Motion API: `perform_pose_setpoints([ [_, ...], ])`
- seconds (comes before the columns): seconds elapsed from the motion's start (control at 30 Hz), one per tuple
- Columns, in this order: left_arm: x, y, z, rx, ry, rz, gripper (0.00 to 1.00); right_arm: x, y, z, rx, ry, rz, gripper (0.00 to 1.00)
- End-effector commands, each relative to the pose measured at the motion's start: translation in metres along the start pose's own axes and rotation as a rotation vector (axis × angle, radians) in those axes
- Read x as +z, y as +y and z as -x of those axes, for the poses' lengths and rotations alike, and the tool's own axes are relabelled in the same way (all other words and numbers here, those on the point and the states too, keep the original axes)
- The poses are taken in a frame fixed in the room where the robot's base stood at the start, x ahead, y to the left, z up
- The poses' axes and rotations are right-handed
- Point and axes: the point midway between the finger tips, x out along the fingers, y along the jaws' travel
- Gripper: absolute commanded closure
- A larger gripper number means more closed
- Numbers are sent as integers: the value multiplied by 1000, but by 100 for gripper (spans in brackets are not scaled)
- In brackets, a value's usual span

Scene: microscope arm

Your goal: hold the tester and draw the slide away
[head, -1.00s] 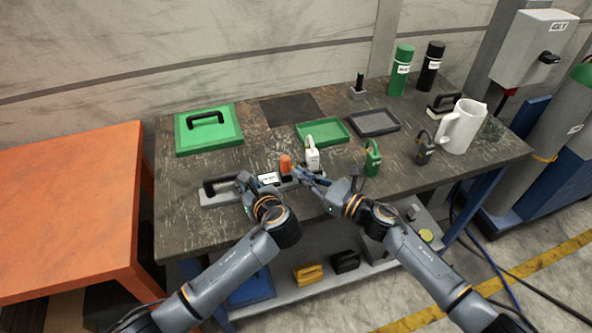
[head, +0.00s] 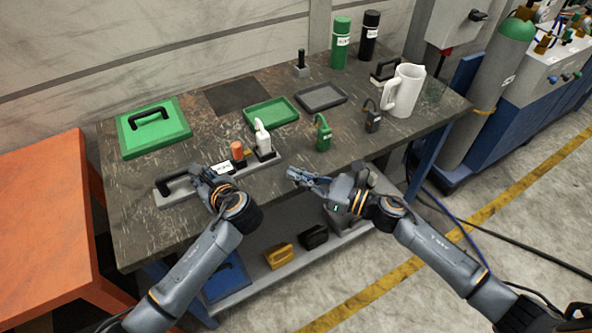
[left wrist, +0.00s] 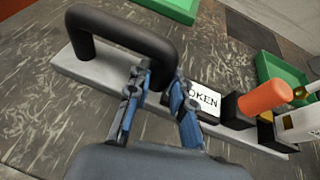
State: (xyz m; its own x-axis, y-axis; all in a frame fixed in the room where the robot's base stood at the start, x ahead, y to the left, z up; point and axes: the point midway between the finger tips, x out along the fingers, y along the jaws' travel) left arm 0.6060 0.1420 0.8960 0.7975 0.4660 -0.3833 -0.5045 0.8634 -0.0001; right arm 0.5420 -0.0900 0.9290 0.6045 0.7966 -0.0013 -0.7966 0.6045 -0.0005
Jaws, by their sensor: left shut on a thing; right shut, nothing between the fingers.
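The tester (head: 176,199) is a long grey bar near the table's front edge. It carries a black arched handle (left wrist: 122,27), a white label block (left wrist: 203,102) reading "OKEN" in the left wrist view, an orange knob (head: 237,149) and a white upright piece (head: 263,141) at its right end. I cannot tell which part is the slide. My left gripper (head: 210,177) is shut on the tester by the handle's right leg, partly hidden by the fingers (left wrist: 158,108). My right gripper (head: 304,178) is shut and empty, apart from the tester, to its right at the table's front edge.
A green lock-shaped piece (head: 323,134) and a dark one (head: 373,117) stand right of the tester. Behind are a green tray (head: 283,123), a grey tray (head: 321,97) and a green lidded box (head: 127,146). A white jug (head: 405,92) stands at the right.

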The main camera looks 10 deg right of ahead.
Motion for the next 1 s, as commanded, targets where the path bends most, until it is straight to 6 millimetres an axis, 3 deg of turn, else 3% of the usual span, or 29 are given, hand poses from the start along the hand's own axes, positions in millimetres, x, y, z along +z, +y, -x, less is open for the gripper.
perform_pose_setpoints([
  [0.03,0,0,0,-1,0,0,100,0,0,0,0,0,0,100],
  [0.07,0,0,0,-1,0,0,77,0,0,0,0,0,0,100],
  [0.2,0,0,0,-1,0,0,52,0,0,0,0,0,0,100],
  [0.57,0,0,4,0,0,0,52,0,0,0,0,0,0,100],
  [0.67,0,-1,16,-3,0,1,52,0,0,0,0,0,0,100],
  [1.0,-1,-1,87,-4,2,2,52,0,0,0,0,0,0,100],
])
